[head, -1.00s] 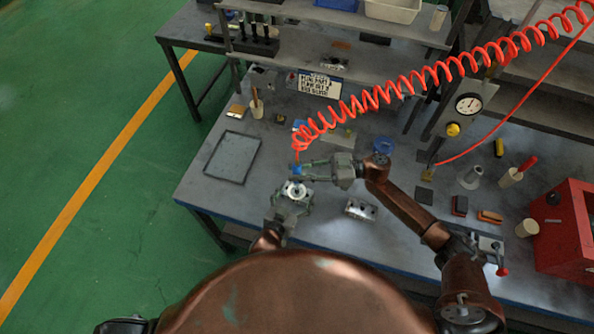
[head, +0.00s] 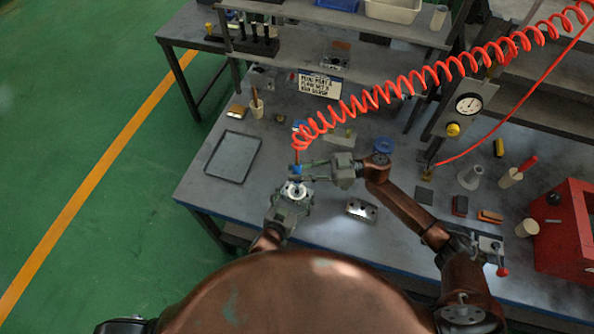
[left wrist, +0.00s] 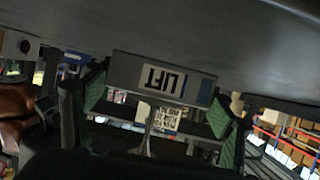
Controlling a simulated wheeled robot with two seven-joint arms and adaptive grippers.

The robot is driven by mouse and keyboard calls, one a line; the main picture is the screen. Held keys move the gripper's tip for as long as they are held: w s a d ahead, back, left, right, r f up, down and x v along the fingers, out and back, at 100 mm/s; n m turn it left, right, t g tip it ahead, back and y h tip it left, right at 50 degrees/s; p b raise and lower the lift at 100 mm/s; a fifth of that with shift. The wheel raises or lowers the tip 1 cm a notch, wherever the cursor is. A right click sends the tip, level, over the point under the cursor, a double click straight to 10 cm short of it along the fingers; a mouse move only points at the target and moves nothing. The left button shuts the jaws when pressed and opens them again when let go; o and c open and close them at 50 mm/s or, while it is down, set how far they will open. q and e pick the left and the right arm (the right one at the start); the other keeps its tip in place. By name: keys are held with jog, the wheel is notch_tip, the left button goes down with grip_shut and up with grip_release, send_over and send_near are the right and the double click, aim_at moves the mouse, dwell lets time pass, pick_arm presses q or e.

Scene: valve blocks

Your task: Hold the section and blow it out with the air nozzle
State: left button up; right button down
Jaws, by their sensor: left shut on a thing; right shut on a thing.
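The metal valve section (head: 294,190), with a round pale port on top, is in my left gripper (head: 292,198), which is shut on it above the bench's front left part. In the left wrist view the section (left wrist: 160,78) shows a "LIFT" label, upside down, between green-padded fingers. My right gripper (head: 302,170) is shut on the blue air nozzle (head: 296,169) at the end of the red coiled hose (head: 400,88). The nozzle is just above the section's top in the head view. I cannot tell whether they touch.
A grey tray (head: 233,157) lies left on the bench. Another metal block (head: 361,210) lies to the right of my left gripper. A pressure gauge (head: 468,104) is on a post, and a red box (head: 566,230) stands at the right.

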aim_at(297, 159)
jog(key=shift+f, duration=0.2)
dwell(0.3)
jog(key=shift+r, duration=3.75)
pick_arm(q)
jog(key=o, duration=1.7)
jog(key=v, duration=1.2)
jog(key=shift+r, duration=0.1)
jog(key=shift+w, duration=0.1)
